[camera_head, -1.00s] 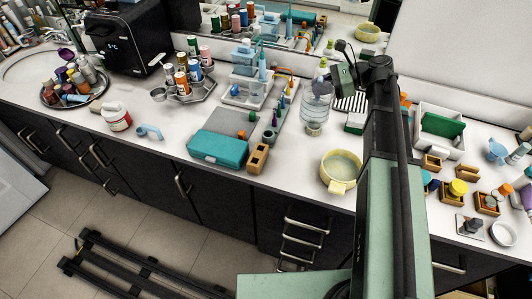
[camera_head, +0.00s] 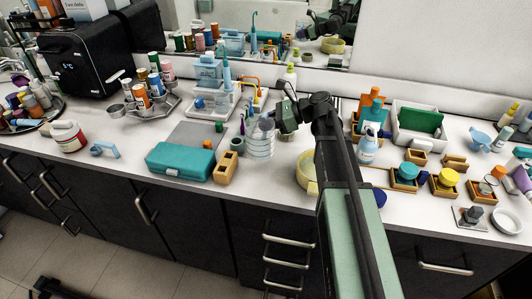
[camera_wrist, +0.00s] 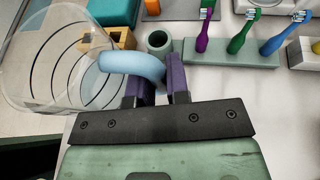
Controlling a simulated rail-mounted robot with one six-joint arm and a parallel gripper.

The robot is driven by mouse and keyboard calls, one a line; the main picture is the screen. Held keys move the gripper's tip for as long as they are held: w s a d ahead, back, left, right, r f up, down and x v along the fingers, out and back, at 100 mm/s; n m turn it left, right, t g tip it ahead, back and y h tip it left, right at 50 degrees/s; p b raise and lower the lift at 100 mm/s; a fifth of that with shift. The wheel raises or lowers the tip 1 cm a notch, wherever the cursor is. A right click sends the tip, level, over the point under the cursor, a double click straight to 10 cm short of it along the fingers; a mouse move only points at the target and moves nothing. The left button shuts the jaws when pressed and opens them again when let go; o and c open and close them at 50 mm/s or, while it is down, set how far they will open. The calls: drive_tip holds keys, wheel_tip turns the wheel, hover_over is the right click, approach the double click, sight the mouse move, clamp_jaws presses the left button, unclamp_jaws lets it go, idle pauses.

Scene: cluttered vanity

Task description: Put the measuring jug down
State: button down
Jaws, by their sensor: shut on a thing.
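The measuring jug is a clear ringed vessel with a pale blue handle. In the head view the jug (camera_head: 261,142) is upright at the middle of the counter, right of the wooden block; I cannot tell whether its base touches the counter. In the wrist view the jug's clear wall (camera_wrist: 50,70) fills the left side. My gripper (camera_wrist: 154,84) is shut on the blue handle, which passes between its purple-padded fingers. It also shows in the head view (camera_head: 275,122), at the jug's upper right. The jug's base is not clear in the wrist view.
A teal case (camera_head: 180,162), wooden block (camera_head: 226,167) and small green cup (camera_head: 237,145) stand left of the jug. A yellow bowl (camera_head: 306,172) is to its right, partly behind my arm. A toothbrush holder (camera_wrist: 230,53) is close by. Bare counter lies in front.

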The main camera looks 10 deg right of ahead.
drive_tip(key=shift+f, duration=0.25)
wheel_tip(320, 180, down, 5)
drive_tip(key=b, duration=0.4)
drive_tip(key=shift+r, duration=0.5)
drive_tip(key=shift+f, duration=0.25)
drive_tip(key=c, duration=1.1)
unclamp_jaws()
drive_tip(key=shift+r, duration=0.1)
